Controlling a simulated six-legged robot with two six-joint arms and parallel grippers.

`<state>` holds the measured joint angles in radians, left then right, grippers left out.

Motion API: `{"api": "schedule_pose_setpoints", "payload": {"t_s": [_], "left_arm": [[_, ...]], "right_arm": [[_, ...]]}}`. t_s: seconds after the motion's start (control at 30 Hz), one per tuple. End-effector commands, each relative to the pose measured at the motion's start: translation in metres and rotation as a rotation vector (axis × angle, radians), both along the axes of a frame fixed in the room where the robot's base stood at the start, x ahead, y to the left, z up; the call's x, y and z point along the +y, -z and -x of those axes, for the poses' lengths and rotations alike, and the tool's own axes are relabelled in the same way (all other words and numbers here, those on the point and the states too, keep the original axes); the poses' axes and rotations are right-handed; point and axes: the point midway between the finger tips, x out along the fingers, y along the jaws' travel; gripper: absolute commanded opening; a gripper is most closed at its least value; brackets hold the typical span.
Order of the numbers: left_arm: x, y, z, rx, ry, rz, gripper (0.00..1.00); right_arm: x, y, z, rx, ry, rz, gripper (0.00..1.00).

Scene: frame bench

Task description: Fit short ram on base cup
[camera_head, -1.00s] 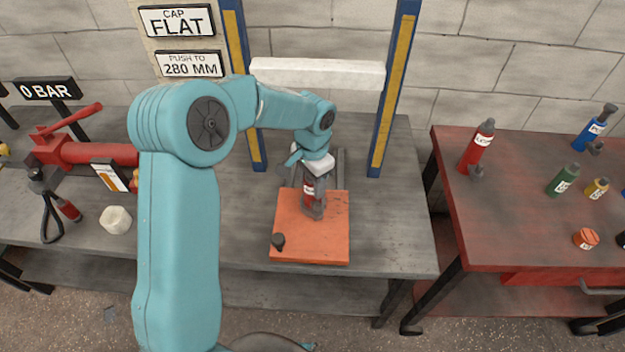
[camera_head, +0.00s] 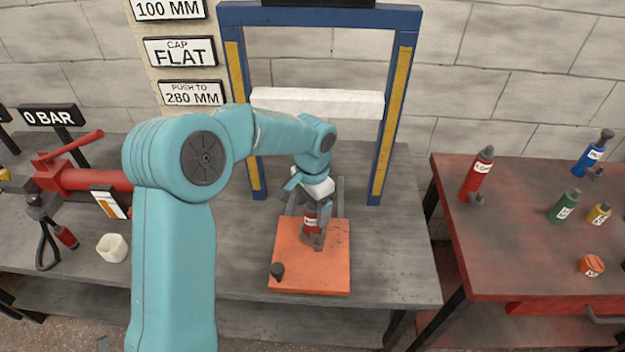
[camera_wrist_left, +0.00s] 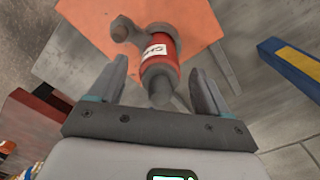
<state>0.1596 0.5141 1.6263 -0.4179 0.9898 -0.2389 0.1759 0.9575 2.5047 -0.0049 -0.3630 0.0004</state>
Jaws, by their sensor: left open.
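A short red ram (camera_head: 312,226) with a white label stands on the orange plate (camera_head: 330,270) under the press frame. My left gripper (camera_head: 313,206) is at the ram's top, its jaws partly hidden by the wrist. In the left wrist view, the open fingers of my left gripper (camera_wrist_left: 159,66) lie on either side of the ram's grey upper end, with gaps showing. The ram's red body (camera_wrist_left: 160,42) and its grey side fitting show beyond the fingertips. I cannot make out a base cup beneath the ram. My right gripper is not in view.
Blue press posts (camera_head: 392,125) and a white crossbar (camera_head: 318,102) stand behind the plate. A small dark knob (camera_head: 277,270) sits on the plate's front left. A red pump (camera_head: 95,180) and a white cup (camera_head: 112,247) are at left. Red (camera_head: 477,174) and other cylinders stand on the right bench.

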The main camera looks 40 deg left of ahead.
Motion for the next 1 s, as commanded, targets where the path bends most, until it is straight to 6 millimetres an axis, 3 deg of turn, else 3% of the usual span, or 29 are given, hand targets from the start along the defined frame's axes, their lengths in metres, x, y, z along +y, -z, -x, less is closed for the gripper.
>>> {"api": "schedule_pose_setpoints", "payload": {"t_s": [0.3, 0.5, 0.7, 1.0], "left_arm": [[0.0, -0.087, -0.001, -0.008, 0.001, -0.002, 0.77], [0.0, -0.125, -0.001, -0.007, 0.001, -0.001, 0.77], [0.0, -0.14, -0.001, -0.004, 0.001, -0.001, 0.77], [0.0, -0.141, -0.001, -0.003, 0.001, -0.001, 0.77]], "right_arm": [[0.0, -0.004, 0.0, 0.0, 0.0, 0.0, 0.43], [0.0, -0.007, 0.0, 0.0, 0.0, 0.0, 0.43], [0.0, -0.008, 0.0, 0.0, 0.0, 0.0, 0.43], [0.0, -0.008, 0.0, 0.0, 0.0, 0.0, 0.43]]}}
